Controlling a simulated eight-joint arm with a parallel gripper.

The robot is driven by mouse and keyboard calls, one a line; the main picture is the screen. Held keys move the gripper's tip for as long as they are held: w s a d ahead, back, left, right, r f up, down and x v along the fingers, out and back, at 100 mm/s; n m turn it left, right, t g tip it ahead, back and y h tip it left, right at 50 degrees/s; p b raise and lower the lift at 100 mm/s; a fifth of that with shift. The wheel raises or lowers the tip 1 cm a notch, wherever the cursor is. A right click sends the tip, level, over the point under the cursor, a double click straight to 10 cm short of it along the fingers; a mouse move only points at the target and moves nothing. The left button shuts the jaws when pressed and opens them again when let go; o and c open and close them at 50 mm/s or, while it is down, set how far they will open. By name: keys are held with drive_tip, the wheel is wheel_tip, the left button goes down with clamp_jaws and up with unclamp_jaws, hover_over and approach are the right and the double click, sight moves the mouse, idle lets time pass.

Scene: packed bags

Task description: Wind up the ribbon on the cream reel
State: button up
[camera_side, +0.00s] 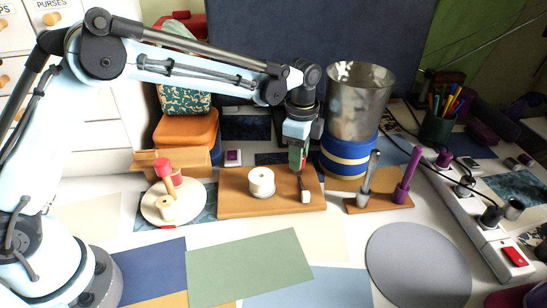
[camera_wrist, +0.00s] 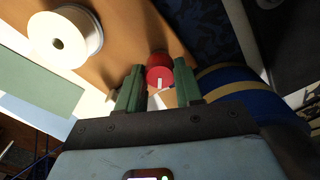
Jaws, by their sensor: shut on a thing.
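The cream reel (camera_side: 261,181) stands upright on a wooden board (camera_side: 236,207) in the middle of the table. It also shows at the upper left of the wrist view (camera_wrist: 62,40). My gripper (camera_side: 299,163) is above the board's right part, to the right of the reel and apart from it. In the wrist view its green fingers (camera_wrist: 157,76) are closed around a red knob (camera_wrist: 160,76) with a white mark. A dark rod and a small cream block (camera_side: 305,196) show below my gripper; how they join the knob is unclear. I cannot make out the ribbon clearly.
Left is a round cream base (camera_side: 150,211) with a red-topped post and small spool. Right is a small board (camera_side: 379,205) with silver and purple upright handles. A metal canister (camera_side: 358,100) stands close behind my gripper. Flat sheets and a grey disc (camera_side: 418,264) lie in front.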

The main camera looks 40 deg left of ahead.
drive_tip(key=shift+m, duration=0.6)
drive_tip(key=o, duration=1)
drive_tip(key=shift+o, duration=0.2)
wheel_tip(320, 180, up, 12)
drive_tip(key=shift+r, duration=0.1)
